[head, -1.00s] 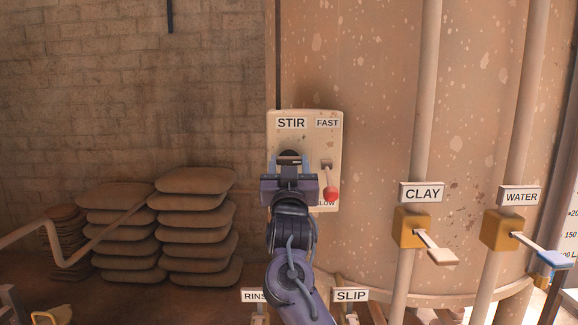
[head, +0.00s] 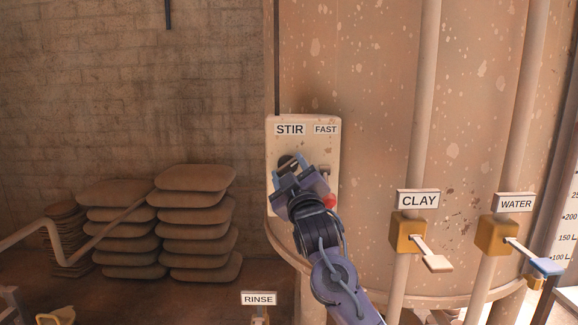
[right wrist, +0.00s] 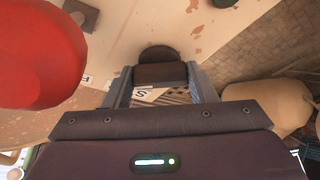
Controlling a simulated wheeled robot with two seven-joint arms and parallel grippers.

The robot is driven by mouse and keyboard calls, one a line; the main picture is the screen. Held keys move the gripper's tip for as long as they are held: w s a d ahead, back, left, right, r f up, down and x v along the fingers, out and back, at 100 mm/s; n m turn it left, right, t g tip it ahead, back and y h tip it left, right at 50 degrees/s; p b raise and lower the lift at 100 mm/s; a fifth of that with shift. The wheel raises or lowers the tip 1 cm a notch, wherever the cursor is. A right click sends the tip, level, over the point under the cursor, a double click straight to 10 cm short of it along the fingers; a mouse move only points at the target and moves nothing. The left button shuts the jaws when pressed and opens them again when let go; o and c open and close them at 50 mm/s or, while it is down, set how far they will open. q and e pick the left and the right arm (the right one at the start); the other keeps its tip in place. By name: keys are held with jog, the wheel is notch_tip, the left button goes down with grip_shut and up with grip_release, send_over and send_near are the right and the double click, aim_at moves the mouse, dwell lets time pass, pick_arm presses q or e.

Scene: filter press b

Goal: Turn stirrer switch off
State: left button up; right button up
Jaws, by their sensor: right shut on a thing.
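The stir panel (head: 316,150) is a cream plate on the tank with "STIR" and "FAST" labels. The stirrer switch (head: 287,161) is a dark round knob under the "STIR" label, mostly hidden by my right gripper (head: 290,170). In the right wrist view the knob's dark bar (right wrist: 160,74) sits between the two fingers of the right gripper (right wrist: 163,85). The right gripper is shut on this bar and tilted to the left in the head view. My left gripper is not in view.
A red-balled speed lever (head: 329,201) is close to the right of my gripper, and its ball looms in the right wrist view (right wrist: 40,50). Clay (head: 436,263) and water (head: 547,266) valve levers are farther right. Stacked sacks (head: 195,215) stand left.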

jog(key=n+g+p, duration=0.1)
jog(key=n, duration=0.1)
jog(key=n+y, duration=0.1)
jog(key=n, duration=0.1)
jog(key=n+g+p, duration=0.1)
jog(key=n, duration=0.1)
jog(key=shift+d+r+n+g+y+p, duration=0.15)
jog(key=shift+r+n+g+y+p, duration=0.15)
jog(key=shift+n+y, duration=0.1)
jog(key=n+g+p, duration=0.1)
jog(key=n, duration=0.2)
jog(key=shift+f+n+g+p, duration=0.1)
jog(key=shift+n+g+p, duration=0.3)
jog(key=shift+n, duration=0.5)
jog(key=o, duration=1)
jog(key=shift+s, duration=0.1)
